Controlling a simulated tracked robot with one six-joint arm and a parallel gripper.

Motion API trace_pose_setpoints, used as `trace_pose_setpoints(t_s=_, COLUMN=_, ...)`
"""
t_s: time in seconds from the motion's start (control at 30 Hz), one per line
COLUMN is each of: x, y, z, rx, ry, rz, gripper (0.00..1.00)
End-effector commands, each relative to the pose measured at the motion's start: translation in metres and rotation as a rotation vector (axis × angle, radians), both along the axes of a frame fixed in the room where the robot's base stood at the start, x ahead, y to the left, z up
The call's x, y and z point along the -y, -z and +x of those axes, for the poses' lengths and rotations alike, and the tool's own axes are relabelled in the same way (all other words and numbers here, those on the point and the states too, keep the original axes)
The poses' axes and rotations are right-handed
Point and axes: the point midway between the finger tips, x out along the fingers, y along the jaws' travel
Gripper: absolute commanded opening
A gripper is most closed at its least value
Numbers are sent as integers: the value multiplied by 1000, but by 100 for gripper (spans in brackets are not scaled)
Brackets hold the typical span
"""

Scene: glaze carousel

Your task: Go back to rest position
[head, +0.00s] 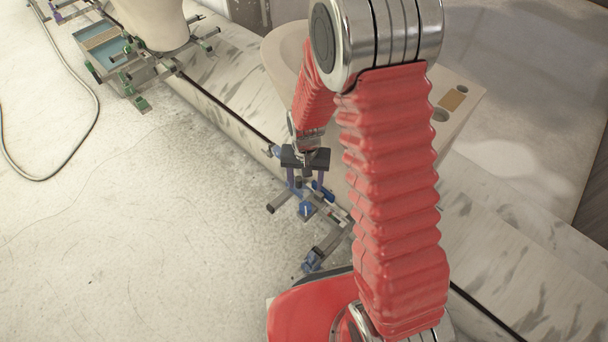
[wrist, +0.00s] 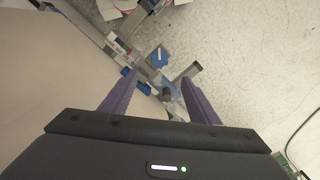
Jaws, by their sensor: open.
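The same fixture shows in the wrist view (wrist: 159,57), beyond the fingertips. I cannot tell whether the fingers touch it.
A large pale basin-like piece (head: 282,50) stands behind my arm. Another pale vessel (head: 157,25) stands at the upper left, beside a blue tray (head: 95,45) and green-tipped fixtures. A cable (head: 97,100) lies on the floor. The floor at left (head: 130,230) is otherwise clear.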

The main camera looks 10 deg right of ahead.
Motion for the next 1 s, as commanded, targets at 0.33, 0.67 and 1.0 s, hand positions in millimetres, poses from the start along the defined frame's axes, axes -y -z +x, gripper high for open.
trace_pose_setpoints(t_s=0.33, x=0, y=0, z=-1, rx=-2, ry=-13, rz=0, gripper=55)
trace_pose_setpoints(t_s=0.67, x=4, y=-11, z=-46, rx=-123, ry=-140, rz=-1, gripper=55)
trace_pose_setpoints(t_s=1.0, x=8, y=-68, z=-68, rx=-117, ry=-221, rz=5, gripper=55)
